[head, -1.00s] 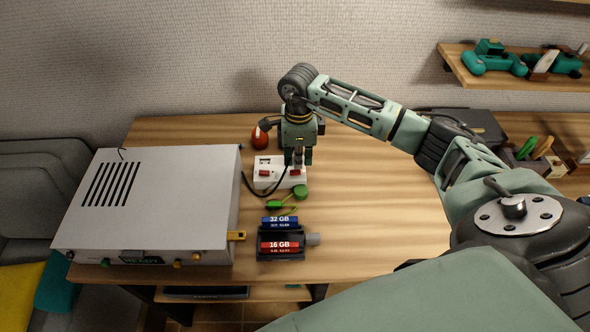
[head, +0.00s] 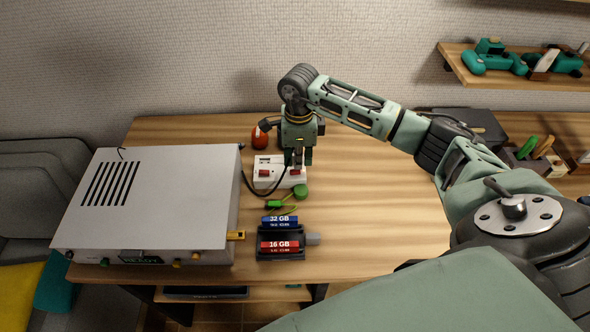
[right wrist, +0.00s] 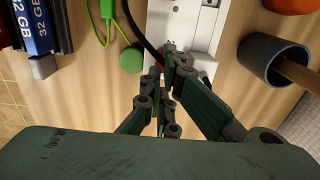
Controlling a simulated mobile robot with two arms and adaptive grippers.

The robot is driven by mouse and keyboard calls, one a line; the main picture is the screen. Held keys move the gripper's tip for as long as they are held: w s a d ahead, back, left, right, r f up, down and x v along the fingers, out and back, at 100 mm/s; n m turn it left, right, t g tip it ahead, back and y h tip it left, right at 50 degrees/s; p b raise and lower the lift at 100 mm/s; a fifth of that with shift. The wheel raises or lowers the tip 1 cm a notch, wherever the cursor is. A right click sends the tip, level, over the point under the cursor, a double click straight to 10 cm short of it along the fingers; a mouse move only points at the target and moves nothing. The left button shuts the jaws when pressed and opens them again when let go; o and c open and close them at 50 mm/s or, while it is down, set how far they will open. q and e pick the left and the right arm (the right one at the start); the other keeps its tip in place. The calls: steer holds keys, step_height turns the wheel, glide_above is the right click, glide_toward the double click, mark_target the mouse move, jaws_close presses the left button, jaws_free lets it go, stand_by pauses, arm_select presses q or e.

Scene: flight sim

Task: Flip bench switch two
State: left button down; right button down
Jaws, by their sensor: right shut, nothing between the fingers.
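A white switch strip (head: 280,179) with two red rocker switches lies on the wooden bench. The left red switch (head: 265,173) is in plain view; the right red switch (head: 296,172) is just below my right gripper (head: 298,160). My right gripper points down over the right part of the strip, fingers shut and empty. In the right wrist view the shut fingertips (right wrist: 173,58) overlap the white strip (right wrist: 195,25) and hide part of it. I cannot tell whether they touch a switch. My left gripper is out of view.
A grey-white box (head: 150,200) fills the bench's left side. A green plug and cable (head: 284,202) and a dark holder (head: 283,255) with blue and red memory sticks lie in front of the strip. A red object (head: 259,138) stands behind it.

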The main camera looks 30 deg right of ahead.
steer(key=shift+s+f+b, duration=0.1)
steer(key=shift+f+b, duration=0.75)
steer(key=shift+f, duration=0.2)
steer(key=shift+r, duration=0.1)
stand_by(0.3)
steer(key=shift+r+p, duration=0.65)
steer(key=shift+r, duration=0.2)
steer(key=shift+r+p, duration=1.35)
steer(key=shift+r, duration=1.25)
